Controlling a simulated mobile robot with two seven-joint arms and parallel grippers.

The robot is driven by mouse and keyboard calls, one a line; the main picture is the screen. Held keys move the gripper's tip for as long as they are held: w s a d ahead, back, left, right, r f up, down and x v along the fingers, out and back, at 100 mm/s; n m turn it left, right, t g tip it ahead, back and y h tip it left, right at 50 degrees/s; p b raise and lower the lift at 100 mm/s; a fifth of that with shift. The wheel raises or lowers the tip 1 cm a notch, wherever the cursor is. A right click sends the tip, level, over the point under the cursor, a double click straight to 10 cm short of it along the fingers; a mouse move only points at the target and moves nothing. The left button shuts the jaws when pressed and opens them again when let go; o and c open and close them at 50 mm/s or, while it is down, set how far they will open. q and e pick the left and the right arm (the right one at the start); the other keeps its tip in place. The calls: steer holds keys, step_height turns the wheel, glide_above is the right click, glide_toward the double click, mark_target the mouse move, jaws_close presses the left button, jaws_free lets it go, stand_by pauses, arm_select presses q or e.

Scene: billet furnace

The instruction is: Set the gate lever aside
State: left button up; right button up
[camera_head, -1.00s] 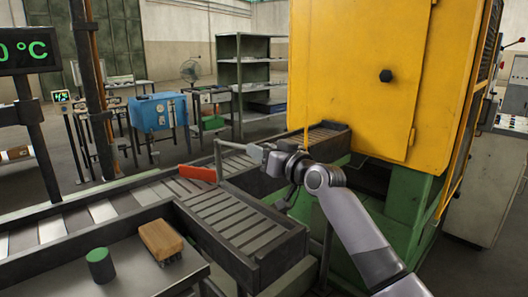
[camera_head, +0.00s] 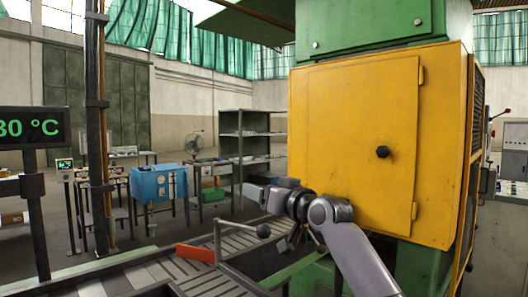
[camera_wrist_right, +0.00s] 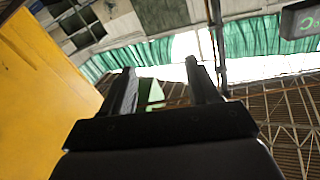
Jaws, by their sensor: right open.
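The gate lever (camera_head: 238,226) is a thin grey rod with a round dark knob, standing above the conveyor in the head view. It runs sideways from an upright grey post. A red bar (camera_head: 195,253) lies at the post's left. My right gripper (camera_head: 256,190) is above the knob, apart from it. In the right wrist view, its two fingers (camera_wrist_right: 162,82) are spread with nothing held between them. That view looks up at the roof and does not show the lever. My left gripper is not in view.
The yellow furnace cabinet (camera_head: 360,140) stands close to the right of my right gripper. The slatted conveyor (camera_head: 150,275) runs below. A blue box (camera_head: 160,183) on a stand, a shelf rack (camera_head: 250,145) and a temperature display (camera_head: 32,128) stand farther back and left.

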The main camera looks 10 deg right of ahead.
step_height(320, 180, up, 11)
steer(key=shift+f, duration=0.2)
stand_by(0.4)
